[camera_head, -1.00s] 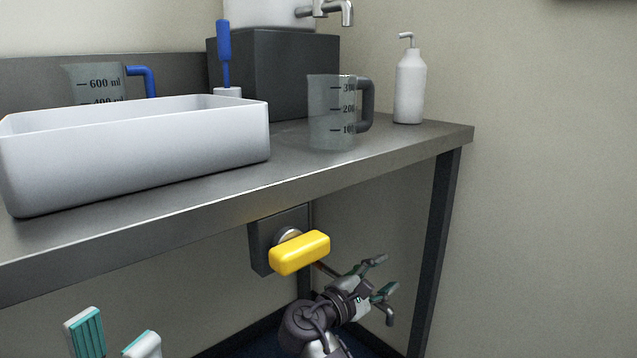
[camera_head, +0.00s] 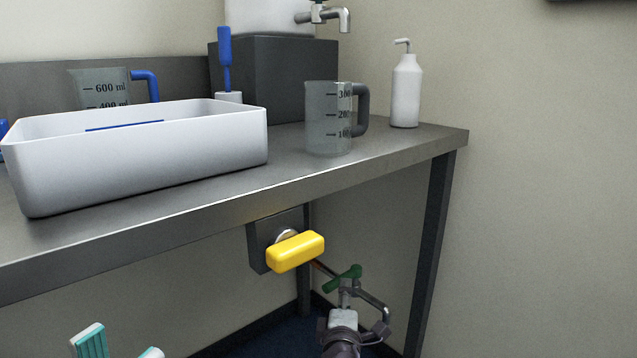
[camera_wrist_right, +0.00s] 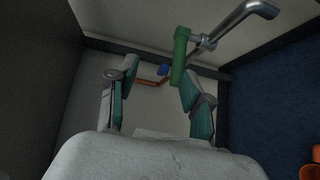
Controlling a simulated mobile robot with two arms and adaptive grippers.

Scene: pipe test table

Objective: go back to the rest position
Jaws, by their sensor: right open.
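My right gripper (camera_head: 343,322) is below the bench at the bottom of the head view, beside a tap with a green handle (camera_head: 343,278) and a bent metal spout (camera_head: 372,298). Its fingertips are hard to make out there. In the right wrist view, the teal fingers of the right gripper (camera_wrist_right: 158,80) stand apart with nothing held between them. The green handle (camera_wrist_right: 179,56) is close to the right-hand finger; I cannot tell whether they touch. Two teal and white fingertips of my left gripper (camera_head: 121,347) show apart at the lower left edge, with the rest out of view.
A yellow handle (camera_head: 295,251) juts out under the bench (camera_head: 230,205). On the bench stand a white tray (camera_head: 150,160), a clear jug (camera_head: 328,120), a blue-handled jug (camera_head: 98,88) and a white pump bottle (camera_head: 406,92). A bench leg (camera_head: 432,240) stands at right.

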